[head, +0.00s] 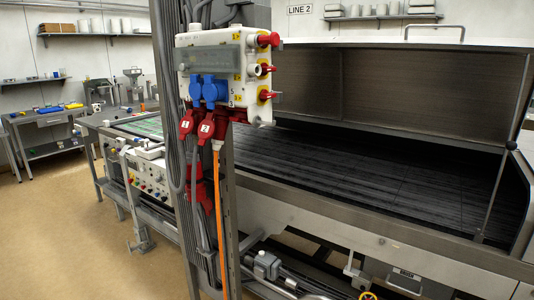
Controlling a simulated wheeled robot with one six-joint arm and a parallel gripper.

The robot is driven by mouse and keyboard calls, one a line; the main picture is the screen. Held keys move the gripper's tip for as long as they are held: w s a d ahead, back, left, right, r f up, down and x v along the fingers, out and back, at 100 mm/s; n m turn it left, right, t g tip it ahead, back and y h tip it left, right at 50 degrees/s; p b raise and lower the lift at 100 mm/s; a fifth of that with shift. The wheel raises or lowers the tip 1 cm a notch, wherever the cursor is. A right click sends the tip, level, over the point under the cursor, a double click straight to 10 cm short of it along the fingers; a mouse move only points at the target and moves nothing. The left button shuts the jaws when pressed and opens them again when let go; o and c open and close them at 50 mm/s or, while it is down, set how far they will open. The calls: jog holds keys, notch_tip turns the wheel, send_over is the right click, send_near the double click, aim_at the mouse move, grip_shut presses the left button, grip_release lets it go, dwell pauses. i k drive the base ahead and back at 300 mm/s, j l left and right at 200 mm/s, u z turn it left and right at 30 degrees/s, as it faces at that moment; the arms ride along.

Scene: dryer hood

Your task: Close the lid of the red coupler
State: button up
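Two red couplers hang under the white socket box (222,60) on the grey post, a left one (187,122) and a right one (206,129), each with a white mark on its face. An orange cable (217,200) runs down from just beneath the right one. Another red part (204,198) shows lower on the post, partly hidden by cables. The pieces are too small to tell which lid is open. My gripper is not in view.
The box carries two blue sockets (203,90) and several red fittings sticking out to the right (268,40). Grey cables run down the post (178,180). A large dark-bedded hood machine (400,90) stands behind at right. Open floor (80,240) lies at lower left.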

aim_at(207, 204)
jog(key=l+u, duration=0.1)
jog(key=l, duration=0.15)
jog(key=i+j, duration=0.75)
